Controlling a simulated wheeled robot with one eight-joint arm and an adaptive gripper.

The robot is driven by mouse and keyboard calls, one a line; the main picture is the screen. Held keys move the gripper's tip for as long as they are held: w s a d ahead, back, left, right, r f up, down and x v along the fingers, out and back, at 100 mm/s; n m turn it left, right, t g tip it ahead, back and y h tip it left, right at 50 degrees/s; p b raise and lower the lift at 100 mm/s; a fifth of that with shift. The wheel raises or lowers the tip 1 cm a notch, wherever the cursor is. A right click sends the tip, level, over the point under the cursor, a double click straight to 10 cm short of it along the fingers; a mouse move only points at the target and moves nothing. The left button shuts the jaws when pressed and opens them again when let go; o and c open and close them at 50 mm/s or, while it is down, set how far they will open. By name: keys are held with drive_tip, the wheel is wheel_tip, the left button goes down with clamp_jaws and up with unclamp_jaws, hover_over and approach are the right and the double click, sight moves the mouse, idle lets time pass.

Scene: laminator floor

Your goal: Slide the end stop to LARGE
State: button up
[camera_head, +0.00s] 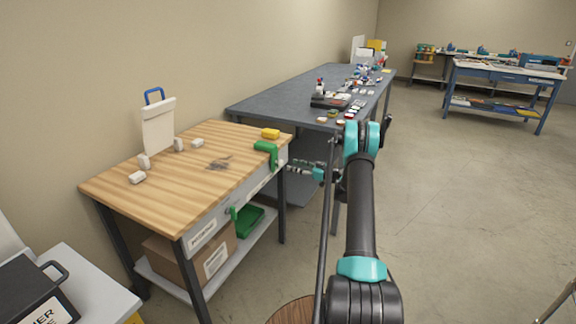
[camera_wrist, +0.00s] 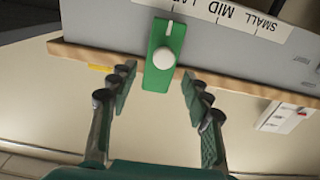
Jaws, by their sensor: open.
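The green end stop (camera_wrist: 158,72) with a round white knob and a white pointer line sits on a grey rail (camera_wrist: 235,55) in the wrist view. A white scale (camera_wrist: 235,14) along the rail appears upside down, with SMALL, MID and a cut-off "LA". The stop is to the left of these words; its exact mark cannot be read. My gripper (camera_wrist: 157,80) is open, its fingers apart on both sides of the stop; contact is not clear. In the head view, the end stop (camera_head: 267,150) is at the bench's right front corner, with my gripper (camera_head: 291,167) beside it.
The wooden bench (camera_head: 165,187) holds several white blocks, a yellow block (camera_head: 271,133) and small grey pieces. A cardboard box (camera_head: 172,262) and a green bin (camera_head: 250,220) are on the shelf below. A dark table (camera_head: 283,97) with clutter stands behind. Open floor lies to the right.

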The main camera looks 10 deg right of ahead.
drive_tip(key=v, duration=0.6)
drive_tip(key=shift+s+d, duration=0.2)
drive_tip(key=shift+d, duration=0.05)
drive_tip(key=s+a+r+m+g+h, duration=0.3)
drive_tip(key=s+a+r, duration=0.3)
drive_tip(key=s, duration=0.4)
drive_tip(key=s+a+r+m+g+h, duration=0.2)
drive_tip(key=s+a+r+m+h, duration=0.15)
drive_tip(key=s+a, duration=0.55)
drive_tip(key=s+d+f+m+h, duration=0.1)
drive_tip(key=s+d+h, duration=0.1)
drive_tip(key=s, duration=0.8)
drive_tip(key=s+d+f+m+g+h, duration=0.1)
drive_tip(key=s+m+h, duration=0.1)
drive_tip(key=s, duration=0.9)
drive_tip(key=s+d+f+m+h, duration=0.1)
drive_tip(key=s+h, duration=0.3)
drive_tip(key=s, duration=0.7)
drive_tip(key=shift+s+d, duration=0.25)
drive_tip(key=shift+d, duration=0.6)
